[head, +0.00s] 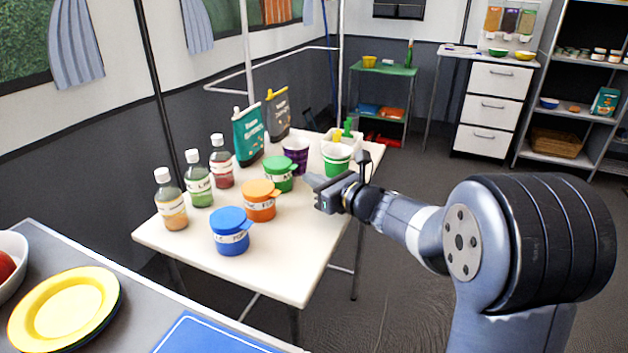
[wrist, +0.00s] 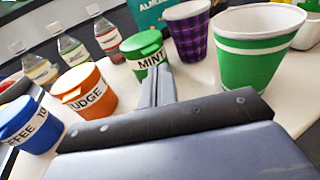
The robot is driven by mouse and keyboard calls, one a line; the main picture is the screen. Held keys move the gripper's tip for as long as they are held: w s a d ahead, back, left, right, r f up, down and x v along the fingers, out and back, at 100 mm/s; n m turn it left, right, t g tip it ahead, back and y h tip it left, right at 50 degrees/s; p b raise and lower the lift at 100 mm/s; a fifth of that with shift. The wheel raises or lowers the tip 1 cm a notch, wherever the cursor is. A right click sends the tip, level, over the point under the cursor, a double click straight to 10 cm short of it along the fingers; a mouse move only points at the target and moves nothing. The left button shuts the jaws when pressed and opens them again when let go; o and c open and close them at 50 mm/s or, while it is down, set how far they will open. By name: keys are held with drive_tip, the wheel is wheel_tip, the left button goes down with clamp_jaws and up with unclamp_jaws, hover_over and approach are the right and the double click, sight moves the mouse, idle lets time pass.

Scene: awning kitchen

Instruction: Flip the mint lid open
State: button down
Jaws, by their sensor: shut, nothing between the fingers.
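The mint jar (head: 279,175) is a short green tub with a green lid, on the white table in the head view. In the wrist view the mint jar (wrist: 146,57) stands just beyond my fingertips, its lid down and its white MINT label facing me. My gripper (head: 310,183) is shut and empty, to the right of the jar. In the wrist view my gripper (wrist: 155,75) points at the jar's front, and the fingers overlap the jar's lower part. I cannot tell whether they touch it.
An orange fudge tub (head: 259,201) and a blue coffee tub (head: 230,231) stand in front of the mint jar. A purple cup (head: 296,153) and a green cup (head: 336,160) stand behind and to the right. Bottles line the left side. The table's front right is clear.

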drive_tip(key=shift+a, duration=0.1)
drive_tip(key=shift+w+a, duration=0.3)
drive_tip(key=shift+a, duration=0.55)
drive_tip(key=shift+r, duration=0.1)
drive_tip(key=shift+r+p, duration=1)
drive_tip(key=shift+r, duration=0.45)
drive_tip(key=shift+r, duration=0.1)
